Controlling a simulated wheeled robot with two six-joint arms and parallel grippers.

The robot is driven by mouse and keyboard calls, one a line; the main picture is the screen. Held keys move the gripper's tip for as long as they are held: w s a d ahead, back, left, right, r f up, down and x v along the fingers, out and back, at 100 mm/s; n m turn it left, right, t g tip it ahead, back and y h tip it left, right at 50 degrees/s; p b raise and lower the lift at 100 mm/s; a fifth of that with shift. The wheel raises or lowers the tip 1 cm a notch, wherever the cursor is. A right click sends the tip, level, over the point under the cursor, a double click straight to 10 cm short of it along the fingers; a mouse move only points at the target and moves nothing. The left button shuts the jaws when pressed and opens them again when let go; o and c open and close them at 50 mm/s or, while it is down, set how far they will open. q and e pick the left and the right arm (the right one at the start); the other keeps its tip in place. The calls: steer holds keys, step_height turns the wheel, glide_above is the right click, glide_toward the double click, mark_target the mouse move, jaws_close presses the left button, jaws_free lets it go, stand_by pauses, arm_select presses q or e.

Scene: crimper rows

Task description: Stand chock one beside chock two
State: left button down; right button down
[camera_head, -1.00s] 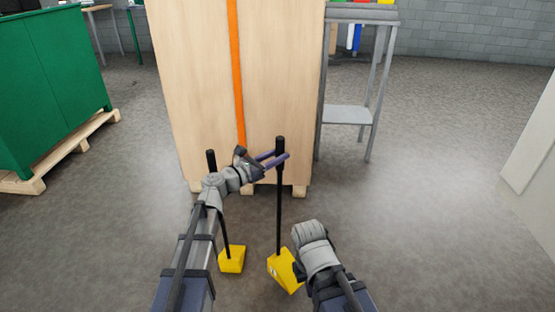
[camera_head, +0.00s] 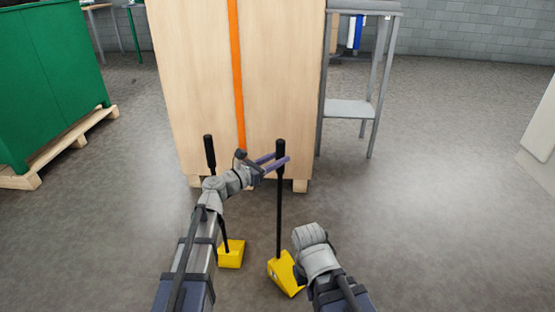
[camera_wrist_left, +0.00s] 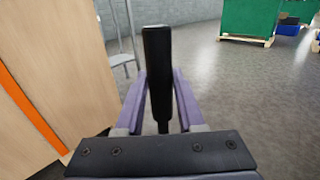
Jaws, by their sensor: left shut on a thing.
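Two yellow wedge chocks with upright black handles are in the head view; no marking tells me which is chock one. My left gripper (camera_head: 276,163) is shut on the upper handle of the right-hand chock (camera_head: 287,273). That handle also shows between the fingers in the left wrist view (camera_wrist_left: 157,75). I cannot tell whether this chock's base touches the floor. The other chock (camera_head: 231,254) stands on the floor to its left, a small gap away, its handle (camera_head: 209,152) partly behind my left arm. My right arm ends at the lower right; its fingers are hidden.
A tall wooden crate (camera_head: 285,80) with an orange strap stands just beyond the chocks. A grey metal stand (camera_head: 348,108) is right of it. A green container (camera_head: 50,80) on a pallet is at the left. The floor at the right is open.

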arm_select(q)
steer(key=shift+r, duration=0.1)
steer(key=c, duration=0.5)
jaws_free()
steer(key=shift+s, duration=0.15)
steer(key=v, duration=1.2)
